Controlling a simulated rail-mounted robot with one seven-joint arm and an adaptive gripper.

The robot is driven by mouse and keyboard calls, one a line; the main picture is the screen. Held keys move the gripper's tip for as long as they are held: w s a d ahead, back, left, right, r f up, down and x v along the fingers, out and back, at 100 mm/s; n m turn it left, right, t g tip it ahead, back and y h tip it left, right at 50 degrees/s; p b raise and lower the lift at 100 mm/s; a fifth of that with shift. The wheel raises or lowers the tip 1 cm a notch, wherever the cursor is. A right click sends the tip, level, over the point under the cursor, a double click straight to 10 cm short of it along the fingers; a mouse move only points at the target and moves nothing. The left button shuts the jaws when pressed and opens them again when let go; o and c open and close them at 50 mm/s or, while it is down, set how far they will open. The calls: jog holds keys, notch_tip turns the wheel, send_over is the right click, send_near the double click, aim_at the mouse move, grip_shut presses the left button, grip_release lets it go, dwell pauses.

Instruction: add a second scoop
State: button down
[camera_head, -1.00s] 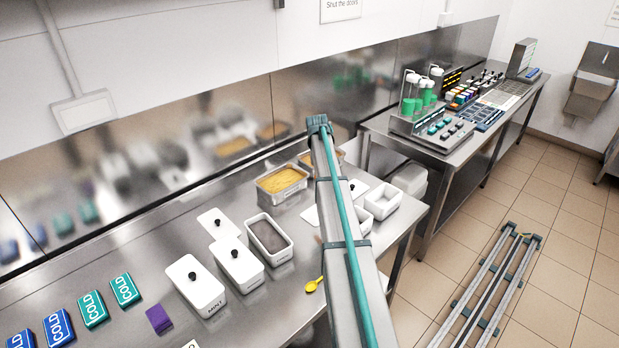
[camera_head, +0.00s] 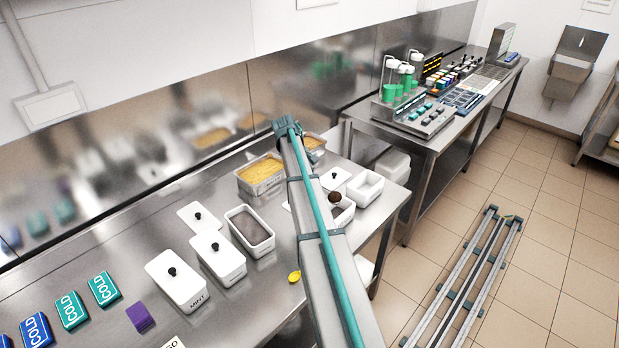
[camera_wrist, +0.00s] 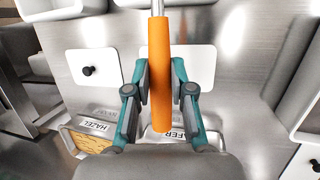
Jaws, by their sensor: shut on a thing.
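My gripper (camera_wrist: 160,90) is shut on the orange handle (camera_wrist: 161,60) of a tool; its metal shaft runs out of the top of the wrist view. The tool's far end is outside that view, and my arm hides the gripper in the head view. A dark brown ball (camera_head: 334,198) shows at a white tub (camera_head: 344,214) right of my arm; I cannot tell whether it rests in the tub or is held above it. An open tub with a grey-brown surface (camera_head: 262,250) stands left of my arm. Yellow-filled metal pans (camera_head: 262,183) stand behind, one labelled HAZEL (camera_wrist: 94,126).
An empty white tub (camera_head: 366,188) stands at the right end of the counter. Lidded white tubs (camera_head: 183,283), a loose lid (camera_head: 198,217), a yellow spoon (camera_head: 294,277) and COLD packs (camera_head: 104,289) lie left. A floor rail (camera_head: 470,275) is at right.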

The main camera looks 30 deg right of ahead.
jog(key=f+h+b, duration=0.1)
jog(key=h+b, duration=0.3)
jog(key=b, duration=0.1)
jog(key=a+f+m+t+h+b, duration=0.1)
jog(key=h+b, duration=0.3)
jog(key=b, duration=0.2)
jog(key=a+m+h+b, duration=0.1)
jog(key=h+b, duration=0.3)
jog(key=b, duration=0.2)
jog(key=shift+s+a+f, duration=0.1)
jog(key=shift+s+f, duration=0.1)
jog(key=shift+f, duration=0.2)
jog(key=shift+r+h+b, duration=0.15)
jog(key=shift+h+b, duration=0.35)
jog(key=shift+b, duration=0.05)
jog(key=shift+a, duration=0.15)
dwell(0.8)
